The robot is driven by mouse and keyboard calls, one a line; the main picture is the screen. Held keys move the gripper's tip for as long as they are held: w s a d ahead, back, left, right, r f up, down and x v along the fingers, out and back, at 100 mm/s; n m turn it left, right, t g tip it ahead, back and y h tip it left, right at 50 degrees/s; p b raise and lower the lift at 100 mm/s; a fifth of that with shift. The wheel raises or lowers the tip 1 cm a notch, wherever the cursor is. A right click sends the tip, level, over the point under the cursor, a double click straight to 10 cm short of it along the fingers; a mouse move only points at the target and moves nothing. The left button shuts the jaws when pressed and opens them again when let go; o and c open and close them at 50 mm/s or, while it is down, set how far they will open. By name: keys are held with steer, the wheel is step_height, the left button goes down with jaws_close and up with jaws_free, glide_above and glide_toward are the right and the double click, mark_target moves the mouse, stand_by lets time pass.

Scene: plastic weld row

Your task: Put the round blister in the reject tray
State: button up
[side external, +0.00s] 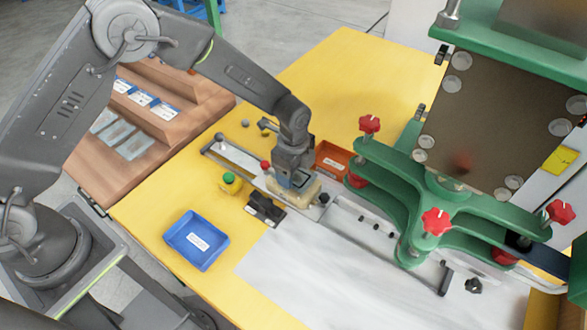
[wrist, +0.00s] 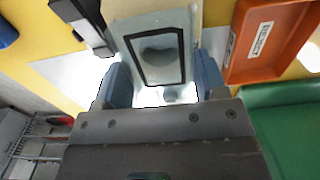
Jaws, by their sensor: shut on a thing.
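My gripper (side external: 294,180) points down over a beige nest block (side external: 304,196) on the rail, and its blue fingers show in the wrist view (wrist: 163,82). It is shut on a clear blister (wrist: 158,28), whose pale face shows a black rectangular outline around a rounded dome. In the side view the blister is small and mostly hidden by the fingers; I cannot tell whether it still touches the block. The orange reject tray (side external: 334,151) lies just behind and right of my gripper. In the wrist view this tray (wrist: 286,58), labelled REJECT, is at upper right and looks empty.
A blue tray (side external: 183,246) lies at front left on the yellow table. A green button on a yellow box (side external: 230,182) and a black clamp (side external: 264,208) stand beside the rail. The green press with red knobs (side external: 437,221) stands close on the right.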

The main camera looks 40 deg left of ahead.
steer(key=shift+r, duration=0.1)
steer(key=shift+r, duration=2.15)
steer(key=shift+r, duration=2.5)
